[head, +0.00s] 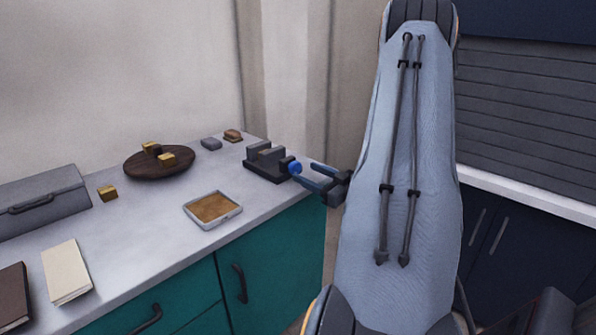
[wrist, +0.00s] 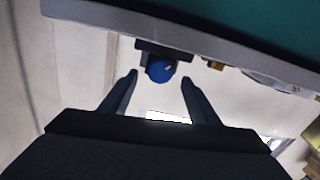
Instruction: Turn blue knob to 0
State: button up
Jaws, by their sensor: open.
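The blue knob (head: 295,168) sits on the front of a dark grey block-like device (head: 265,160) near the right end of the counter. In the wrist view the knob (wrist: 160,69) shows as a blue disc with a small light mark toward its upper right. No scale or digits can be made out. My gripper (head: 312,177) is open at the knob's right in the head view. In the wrist view the fingertips (wrist: 160,74) appear on either side of the knob, with visible gaps. I cannot tell how far the fingers reach along it.
The counter (head: 140,240) holds a round wooden board (head: 130,170) with small blocks, a framed tray (head: 213,208), a grey case (head: 40,200), a cream book (head: 66,271) and a brown book (head: 12,295). Teal cabinets (head: 275,255) stand below.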

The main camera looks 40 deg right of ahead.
aim_at(297, 169)
jog(key=shift+w+a, duration=0.2)
jog(key=shift+w, duration=2.1)
jog(key=c, duration=1.1)
